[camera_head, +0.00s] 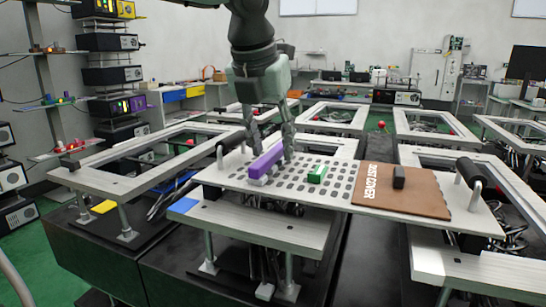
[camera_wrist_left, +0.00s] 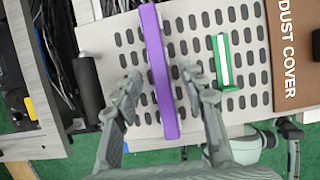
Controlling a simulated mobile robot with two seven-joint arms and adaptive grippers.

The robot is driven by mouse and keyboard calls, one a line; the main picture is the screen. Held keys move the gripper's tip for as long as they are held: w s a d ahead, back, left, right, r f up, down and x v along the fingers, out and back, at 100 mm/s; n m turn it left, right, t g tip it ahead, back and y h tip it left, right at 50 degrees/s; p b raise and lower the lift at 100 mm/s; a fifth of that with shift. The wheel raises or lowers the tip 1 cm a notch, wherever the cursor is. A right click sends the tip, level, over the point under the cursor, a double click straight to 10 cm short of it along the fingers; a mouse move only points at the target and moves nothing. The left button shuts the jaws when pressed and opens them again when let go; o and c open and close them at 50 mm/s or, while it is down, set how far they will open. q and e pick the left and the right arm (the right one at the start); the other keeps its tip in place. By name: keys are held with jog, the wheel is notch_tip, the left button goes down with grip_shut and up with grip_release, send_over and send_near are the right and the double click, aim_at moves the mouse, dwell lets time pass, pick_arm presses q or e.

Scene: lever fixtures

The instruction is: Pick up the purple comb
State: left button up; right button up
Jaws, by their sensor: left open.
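The purple comb (camera_head: 266,160) is a long bar on the perforated part of the light grey panel (camera_head: 225,179). In the left wrist view, the comb (camera_wrist_left: 157,62) runs lengthwise between my fingers. My left gripper (camera_head: 269,150) is open over the comb, with one finger on each side. In the left wrist view, my left gripper (camera_wrist_left: 160,82) shows a gap between each finger and the comb. I cannot tell how far the fingertips are above the panel. My right gripper is not clearly seen in either view.
A green block (camera_head: 317,174) lies right of the comb. A brown dust cover (camera_head: 415,192) with a black knob (camera_head: 399,177) covers the panel's right part. Black handles stand at the left (camera_head: 231,142) and right (camera_head: 468,173) ends. Metal frames surround the panel.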

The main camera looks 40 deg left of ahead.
aim_at(271, 151)
pick_arm(q)
jog(key=shift+w+f, duration=0.1)
jog(key=shift+f, duration=0.15)
grip_shut()
jog(key=shift+r, duration=0.2)
pick_arm(e)
jog(key=shift+f, duration=0.1)
pick_arm(q)
jog(key=r, duration=0.4)
jog(key=shift+a+r, duration=0.1)
jog(key=shift+a, duration=0.1)
jog(key=w+a+r, duration=0.3)
jog(key=a+r, duration=0.3)
jog(key=a, duration=0.5)
jog(key=shift+r, duration=0.25)
pick_arm(e)
jog(key=shift+s+f, duration=0.2)
jog(key=shift+s, duration=0.05)
